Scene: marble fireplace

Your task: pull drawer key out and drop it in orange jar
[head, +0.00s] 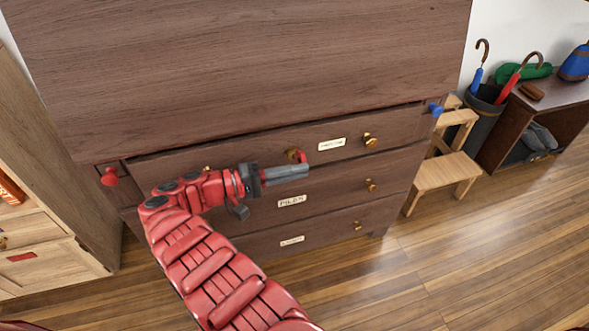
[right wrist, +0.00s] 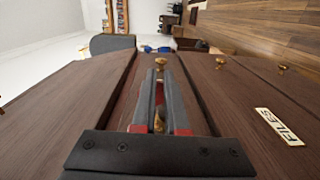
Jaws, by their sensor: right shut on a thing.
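My right gripper (head: 304,170) reaches across the front of the dark wooden drawer unit, its fingers by the top drawer. It is shut on the drawer key (head: 301,156), whose small red part shows just above the fingers, beside a brass piece on the drawer front. In the right wrist view the gripper's two long fingers (right wrist: 168,75) lie close together along the drawer front, with a little red and brass between them. The fingers hide most of the key, so I cannot tell how far it sits in the lock. No orange jar and no left gripper show.
The top drawer (head: 332,144) has a brass knob (head: 371,141); a FILES drawer (head: 291,201) and another lie below. A red knob (head: 110,177) and a blue knob (head: 436,109) flank the unit. A wooden step stool (head: 447,171) stands at right. The floor in front is clear.

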